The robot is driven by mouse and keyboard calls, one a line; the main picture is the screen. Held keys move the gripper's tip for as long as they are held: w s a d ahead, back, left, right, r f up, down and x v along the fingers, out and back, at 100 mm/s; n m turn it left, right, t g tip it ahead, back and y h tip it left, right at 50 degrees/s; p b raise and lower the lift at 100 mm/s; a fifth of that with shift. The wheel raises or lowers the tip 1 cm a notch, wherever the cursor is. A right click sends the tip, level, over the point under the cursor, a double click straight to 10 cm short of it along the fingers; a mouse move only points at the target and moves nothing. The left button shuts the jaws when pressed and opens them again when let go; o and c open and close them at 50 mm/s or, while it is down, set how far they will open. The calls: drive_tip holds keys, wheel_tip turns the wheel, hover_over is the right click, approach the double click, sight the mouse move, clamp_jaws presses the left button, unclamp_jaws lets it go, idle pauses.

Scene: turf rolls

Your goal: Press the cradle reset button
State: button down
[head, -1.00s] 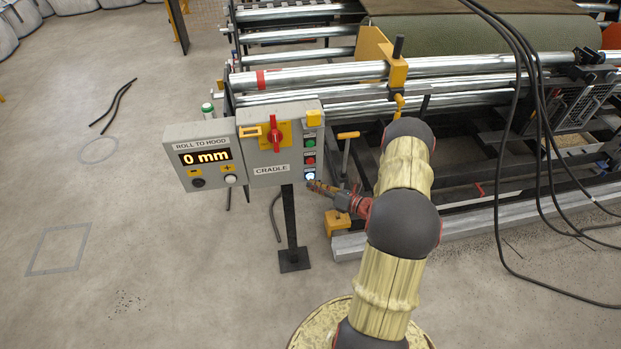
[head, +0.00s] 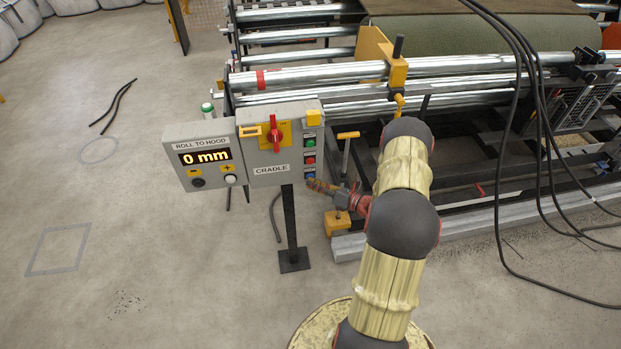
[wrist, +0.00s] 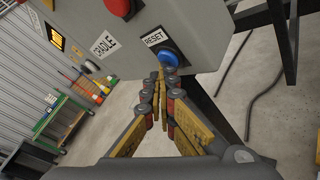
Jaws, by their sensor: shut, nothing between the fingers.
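The blue reset button (wrist: 169,58) sits under a RESET label on the grey cradle control box (wrist: 210,20) in the wrist view. In the head view the blue button (head: 309,176) is lowest in a column under a green and a red button. My gripper (wrist: 161,78) is shut and empty, its fingertips at the lower edge of the blue button. Whether they touch it I cannot tell. In the head view my gripper (head: 313,184) reaches the box's lower right corner from the right. The button shows blue without a bright glow.
A red rotary switch (head: 274,135) is on the same box. To its left a display box (head: 204,156) reads 0 mm. Both stand on a dark post (head: 291,225). The roller machine (head: 330,75) is behind and to the right. Black cables (head: 545,150) hang at right. Floor at left is mostly clear.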

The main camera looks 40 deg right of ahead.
drive_tip(key=shift+s+a, duration=0.45)
drive_tip(key=shift+s, duration=0.25)
drive_tip(key=shift+s, duration=0.1)
drive_tip(key=s+a, duration=0.1)
drive_tip(key=s+p, duration=0.1)
drive_tip(key=s+a, duration=0.1)
drive_tip(key=s, duration=0.1)
drive_tip(key=shift+a+p, duration=0.3)
drive_tip(key=shift+p, duration=0.05)
idle(0.9)
